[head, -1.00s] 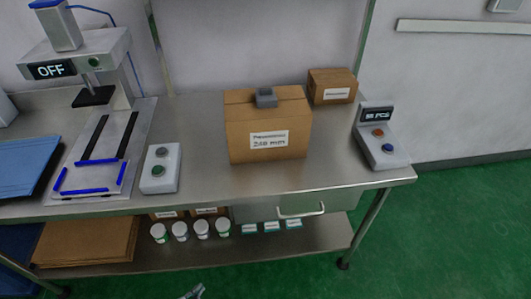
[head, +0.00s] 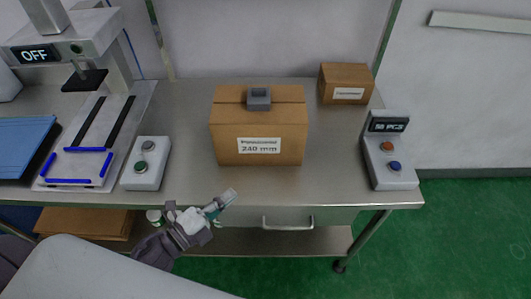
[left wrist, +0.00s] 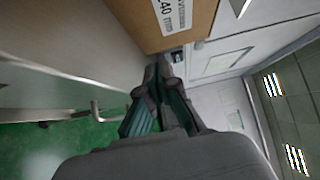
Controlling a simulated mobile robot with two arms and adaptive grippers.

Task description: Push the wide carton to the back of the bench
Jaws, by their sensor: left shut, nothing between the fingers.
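The wide carton (head: 258,138) is a brown box with a white label reading 240 mm. It stands upright on the steel bench (head: 320,180), with bare bench in front of it and behind it. A small grey block (head: 259,97) sits on its top. My left gripper (head: 230,195) is shut and empty at the bench's front edge, in front of and below the carton, apart from it in the head view. In the left wrist view the carton (left wrist: 165,25) shows ahead of the shut fingers (left wrist: 158,68). My right gripper is not in view.
A smaller carton (head: 345,84) stands at the back right. A counter box with buttons (head: 388,155) is at the right end. A two-button box (head: 146,163) stands left of the carton, beside the press (head: 68,50). A drawer handle (head: 288,224) juts below the front edge.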

